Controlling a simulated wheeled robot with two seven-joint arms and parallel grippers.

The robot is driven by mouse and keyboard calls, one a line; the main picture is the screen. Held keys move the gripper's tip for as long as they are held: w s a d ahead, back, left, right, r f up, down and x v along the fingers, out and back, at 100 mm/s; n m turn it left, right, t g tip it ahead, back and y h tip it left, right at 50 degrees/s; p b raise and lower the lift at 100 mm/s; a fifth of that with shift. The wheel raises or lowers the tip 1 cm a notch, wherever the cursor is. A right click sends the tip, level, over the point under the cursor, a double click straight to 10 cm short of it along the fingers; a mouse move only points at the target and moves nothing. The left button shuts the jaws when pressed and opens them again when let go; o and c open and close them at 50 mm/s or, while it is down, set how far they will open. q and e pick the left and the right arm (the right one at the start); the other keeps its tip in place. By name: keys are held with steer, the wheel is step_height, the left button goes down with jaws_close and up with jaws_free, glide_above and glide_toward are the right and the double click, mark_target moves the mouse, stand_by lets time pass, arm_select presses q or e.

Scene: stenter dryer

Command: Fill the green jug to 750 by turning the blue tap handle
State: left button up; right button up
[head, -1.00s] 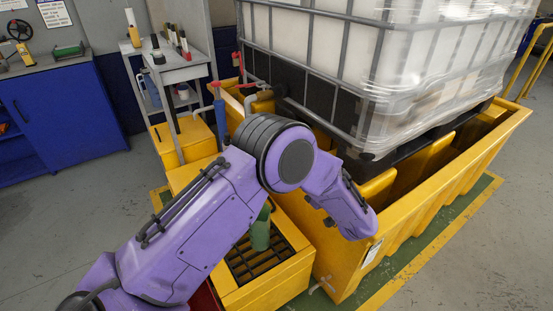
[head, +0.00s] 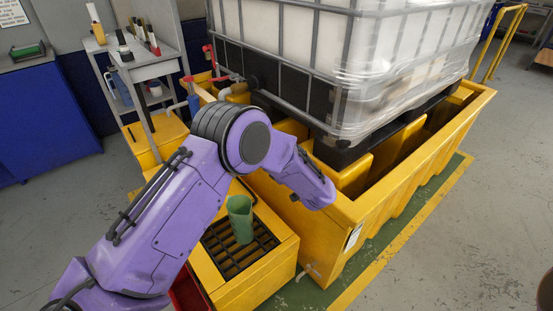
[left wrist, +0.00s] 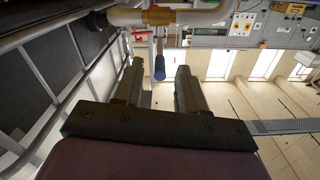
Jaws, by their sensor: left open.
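The green jug (head: 240,218) stands upright on a black grate (head: 222,262) set in a yellow box. Its level and markings cannot be read. In the left wrist view a blue tap handle (left wrist: 159,68) hangs below a brass fitting (left wrist: 157,16) on a pale pipe. My left gripper (left wrist: 158,82) is open and empty. The handle appears in the gap between its fingertips, apparently beyond them; the distance is unclear. In the head view my purple left arm hides this gripper. My right gripper is not in view.
A large white caged tank (head: 300,55) stands over a yellow spill tray (head: 400,190). A grey trolley (head: 155,68) with bottles stands behind at left. In the left wrist view cage bars (left wrist: 75,45) run close along the left.

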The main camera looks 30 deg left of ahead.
arm_select(q)
steer(key=shift+x, duration=2.2)
jaws_close()
